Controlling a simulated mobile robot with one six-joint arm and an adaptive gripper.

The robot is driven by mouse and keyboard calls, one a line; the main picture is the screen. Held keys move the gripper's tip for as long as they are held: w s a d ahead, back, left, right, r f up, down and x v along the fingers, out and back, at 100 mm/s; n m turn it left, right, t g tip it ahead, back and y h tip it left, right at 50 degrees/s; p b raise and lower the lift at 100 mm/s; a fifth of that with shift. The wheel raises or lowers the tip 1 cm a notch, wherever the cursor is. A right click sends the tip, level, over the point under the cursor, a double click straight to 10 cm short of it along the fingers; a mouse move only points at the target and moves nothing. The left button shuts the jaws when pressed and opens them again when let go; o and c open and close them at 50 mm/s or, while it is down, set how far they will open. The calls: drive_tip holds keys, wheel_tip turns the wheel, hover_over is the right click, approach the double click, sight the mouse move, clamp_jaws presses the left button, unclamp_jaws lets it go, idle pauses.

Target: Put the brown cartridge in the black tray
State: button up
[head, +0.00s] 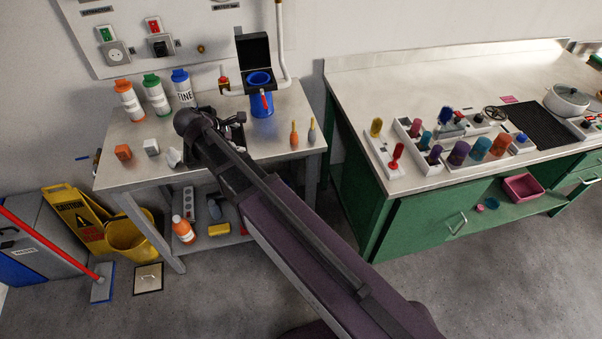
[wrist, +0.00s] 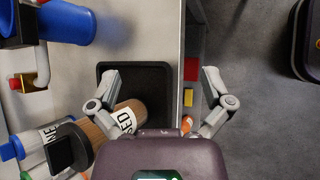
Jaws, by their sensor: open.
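In the wrist view the black tray (wrist: 140,78) lies near the table's front edge. The brown cartridge (wrist: 97,127) has a white label and a dark cap. Its lower end overlaps the tray, and it looks upright there, though its base is partly hidden. My gripper (wrist: 160,80) is open, with one finger over the tray beside the cartridge and the other out past the table edge. Nothing is between the fingertips.
Orange (head: 129,103), green (head: 156,96) and blue (head: 183,91) capped bottles stand at the back left of the table (head: 120,177). A blue container (head: 262,103) stands at the back. Orange and white blocks and two small droppers are also on the table.

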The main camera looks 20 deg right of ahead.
drive_tip(key=s+d+f+m+g+y, duration=0.2)
drive_tip(key=s+d+m+y, duration=0.1)
drive_tip(key=s+d+m, duration=0.4)
drive_tip(key=s+d+f+m+g+y, duration=0.2)
drive_tip(key=s+d+f+m+y, duration=0.1)
drive_tip(key=s+d+m, duration=0.4)
drive_tip(key=shift+s+d+m+y, duration=0.45)
drive_tip(key=shift+m+y, duration=0.35)
drive_tip(key=shift+m, duration=0.5)
drive_tip(key=shift+w, duration=0.1)
